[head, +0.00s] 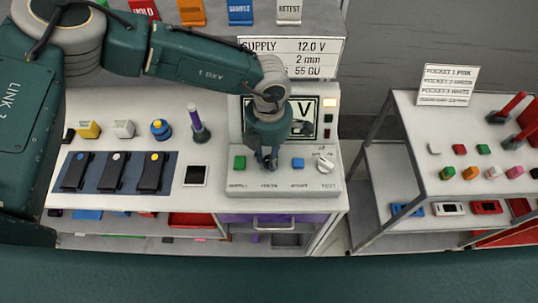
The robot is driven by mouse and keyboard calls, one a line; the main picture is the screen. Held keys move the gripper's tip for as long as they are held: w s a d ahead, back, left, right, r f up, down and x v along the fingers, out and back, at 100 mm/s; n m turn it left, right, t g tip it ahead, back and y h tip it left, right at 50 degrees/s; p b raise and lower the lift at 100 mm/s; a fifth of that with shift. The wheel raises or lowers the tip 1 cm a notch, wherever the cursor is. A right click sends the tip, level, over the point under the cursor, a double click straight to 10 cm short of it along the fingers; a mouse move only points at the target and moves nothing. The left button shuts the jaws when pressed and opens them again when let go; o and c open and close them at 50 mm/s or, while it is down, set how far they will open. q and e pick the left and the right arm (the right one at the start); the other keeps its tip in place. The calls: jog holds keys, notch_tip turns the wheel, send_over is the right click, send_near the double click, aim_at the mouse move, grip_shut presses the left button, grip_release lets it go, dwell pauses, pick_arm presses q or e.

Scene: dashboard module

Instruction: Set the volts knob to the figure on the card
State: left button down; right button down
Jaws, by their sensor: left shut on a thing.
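My left gripper (267,164) reaches down onto the dashboard module (245,178) and is shut on a knob between a green button and a blue button. The gripper hides nearly all of this knob, and the label below it is too small to read surely. The card (290,57) behind the module reads "SUPPLY 12.0 V", with "2 mm" and "55 GU" lines below, their left parts hidden. The module's display (303,120) shows a "V"; my arm covers its figure. My right gripper is out of view.
The green button (239,162), blue button (298,163) and a white knob (325,165) sit close by. A second bench with a pocket card (448,85) stands right, across a gap.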

pick_arm(q)
jog(key=shift+w+f+m+b, duration=0.15)
jog(key=shift+m+b, duration=0.15)
jog(key=shift+b, duration=0.25)
jog(key=m+b, duration=0.8)
jog(key=b, duration=0.3)
jog(key=shift+f+b, duration=0.1)
jog(key=shift+b, duration=0.25)
jog(key=shift+r+m+b, duration=0.15)
jog(key=shift+m+b, duration=0.6)
jog(key=shift+m, duration=0.05)
jog(key=shift+r+m+b, duration=0.15)
jog(key=shift+m+b, duration=0.6)
jog(key=shift+m, duration=0.05)
jog(key=c, duration=1.4)
grip_release()
jog(key=shift+c, duration=0.2)
jog(key=shift+r, duration=0.1)
notch_tip(320, 180, up, 12)
